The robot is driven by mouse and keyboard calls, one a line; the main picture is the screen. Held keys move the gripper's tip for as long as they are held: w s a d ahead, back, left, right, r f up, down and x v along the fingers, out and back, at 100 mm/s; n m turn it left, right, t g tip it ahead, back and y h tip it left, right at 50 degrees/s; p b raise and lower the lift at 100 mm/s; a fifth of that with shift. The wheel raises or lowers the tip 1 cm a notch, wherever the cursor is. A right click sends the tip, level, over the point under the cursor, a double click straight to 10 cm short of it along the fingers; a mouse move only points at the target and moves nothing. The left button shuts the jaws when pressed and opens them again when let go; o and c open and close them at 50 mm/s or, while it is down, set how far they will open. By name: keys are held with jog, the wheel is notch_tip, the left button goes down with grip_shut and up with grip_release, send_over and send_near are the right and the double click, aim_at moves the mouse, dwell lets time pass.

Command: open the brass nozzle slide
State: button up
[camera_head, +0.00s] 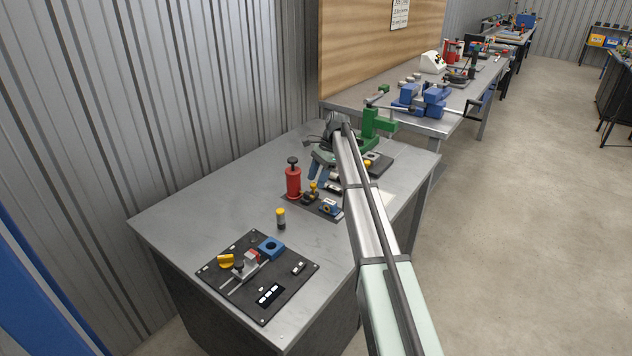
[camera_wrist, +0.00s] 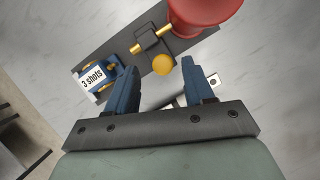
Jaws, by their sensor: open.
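A brass slide with a round yellow knob (camera_wrist: 162,66) shows in the wrist view, beside a dark block (camera_wrist: 152,42) with a brass rod through it. In the head view the brass and yellow fitting (camera_head: 312,190) stands beside a red cylinder (camera_head: 293,183) with a black knob. My gripper (camera_head: 318,170) is above that plate, blue fingers pointing down. In the wrist view my gripper (camera_wrist: 157,72) is open and empty, with the yellow knob in the gap between the fingertips as seen. I cannot tell how far below them it lies. Nothing is held.
A blue block with brass parts and a "3 shots" label (camera_wrist: 93,79) sits on the same dark plate; the red cylinder (camera_wrist: 203,12) stands close by. A black board (camera_head: 285,290) with fittings lies nearer. A green press (camera_head: 376,128) stands behind.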

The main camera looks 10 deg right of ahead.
jog(key=v, duration=1.2)
jog(key=shift+d, duration=0.1)
